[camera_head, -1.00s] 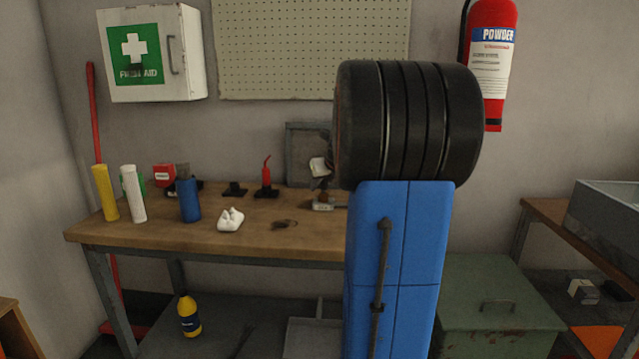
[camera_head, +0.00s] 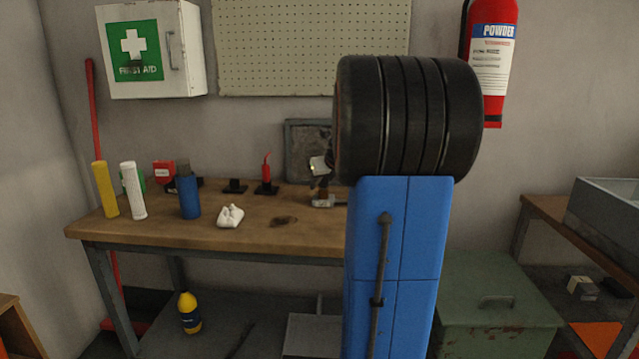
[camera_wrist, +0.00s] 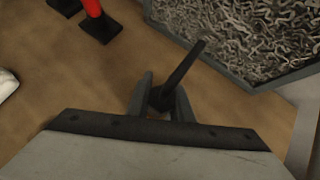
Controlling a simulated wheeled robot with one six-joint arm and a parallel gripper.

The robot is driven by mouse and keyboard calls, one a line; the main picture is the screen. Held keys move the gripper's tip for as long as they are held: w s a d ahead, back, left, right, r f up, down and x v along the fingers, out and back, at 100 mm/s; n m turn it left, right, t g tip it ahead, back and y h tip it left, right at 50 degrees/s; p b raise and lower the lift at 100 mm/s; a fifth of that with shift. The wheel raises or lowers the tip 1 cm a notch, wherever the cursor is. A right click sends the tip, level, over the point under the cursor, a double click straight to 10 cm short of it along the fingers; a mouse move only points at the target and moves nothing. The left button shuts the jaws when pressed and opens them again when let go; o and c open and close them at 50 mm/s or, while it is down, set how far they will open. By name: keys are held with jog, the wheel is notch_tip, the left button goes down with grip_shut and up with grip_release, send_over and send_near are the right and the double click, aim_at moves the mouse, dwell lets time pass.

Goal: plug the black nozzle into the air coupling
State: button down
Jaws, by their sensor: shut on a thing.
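In the wrist view, my gripper (camera_wrist: 161,92) is shut on a thin black nozzle (camera_wrist: 187,62). The nozzle sticks out past the fingertips and leans up to the right, above the wooden bench top. Its lower end is hidden between the fingers. In the head view, only a small pale part of my gripper (camera_head: 318,166) shows beside my dark arm, and the nozzle cannot be made out there. I cannot pick out the air coupling with certainty in either view.
A grey tray of metal shavings (camera_wrist: 252,82) lies close right of the nozzle. A red item on a black base (camera_head: 266,178) stands at the bench's back, with another black base (camera_head: 235,186) beside it.

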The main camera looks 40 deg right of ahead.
jog(key=shift+f, duration=0.25)
jog(key=c, duration=1.5)
grip_release()
jog(key=v, duration=1.7)
jog(key=shift+s+r, duration=0.1)
jog(key=shift+s, duration=0.1)
jog(key=shift+a, duration=0.15)
